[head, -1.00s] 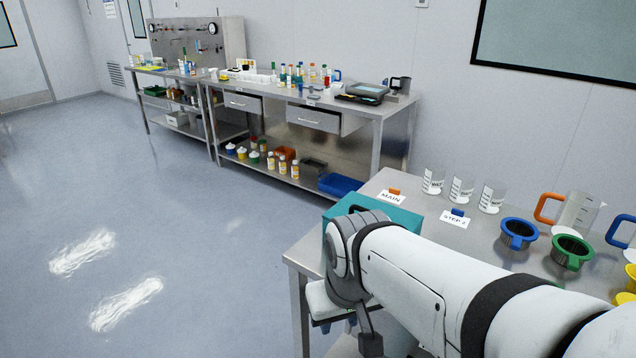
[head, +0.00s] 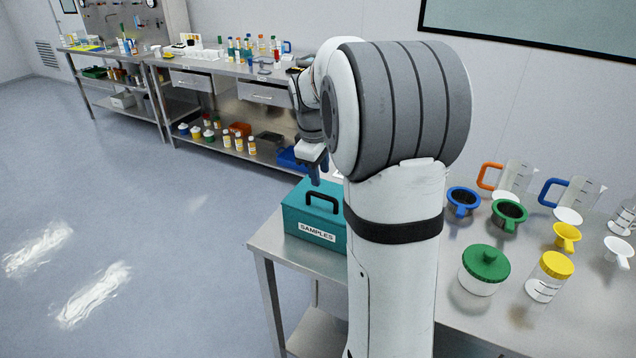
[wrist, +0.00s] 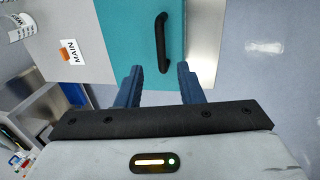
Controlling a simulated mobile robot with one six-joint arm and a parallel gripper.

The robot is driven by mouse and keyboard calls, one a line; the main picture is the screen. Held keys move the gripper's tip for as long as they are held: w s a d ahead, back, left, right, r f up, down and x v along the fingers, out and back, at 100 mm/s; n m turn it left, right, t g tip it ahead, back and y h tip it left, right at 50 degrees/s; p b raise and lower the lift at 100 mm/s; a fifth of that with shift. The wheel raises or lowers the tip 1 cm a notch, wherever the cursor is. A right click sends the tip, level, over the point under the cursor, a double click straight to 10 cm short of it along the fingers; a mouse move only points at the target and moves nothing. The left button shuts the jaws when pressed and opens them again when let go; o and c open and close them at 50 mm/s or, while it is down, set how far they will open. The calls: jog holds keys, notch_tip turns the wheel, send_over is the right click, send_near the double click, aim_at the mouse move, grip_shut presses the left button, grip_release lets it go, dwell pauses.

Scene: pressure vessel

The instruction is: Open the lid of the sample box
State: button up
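The sample box (head: 310,241) is teal, with a "SAMPLES" label on its front, and stands at the left end of the near steel table. Its lid (head: 297,203) looks shut and has a black handle (head: 323,201) on top. In the wrist view the teal lid (wrist: 118,50) and black handle (wrist: 162,42) lie just beyond the fingertips. My gripper (head: 316,172) hangs above the back of the box, fingers down. In the wrist view my gripper (wrist: 160,70) has its two blue fingers apart with nothing between them. My arm hides the box's right side.
The near table (head: 480,322) also holds a green-lidded jar (head: 484,270), a yellow-lidded jar (head: 549,277), funnels and measuring jugs, right of my arm. A "MAIN" card (wrist: 72,52) lies beside the box. A second bench (head: 215,67) stands behind. Open floor lies left.

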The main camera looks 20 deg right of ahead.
aim_at(322, 196)
jog(key=f, duration=0.4)
jog(key=d+f, duration=0.1)
jog(key=f, duration=0.1)
jog(key=shift+w+f+p, duration=0.4)
jog(key=shift+c, duration=0.4)
grip_shut()
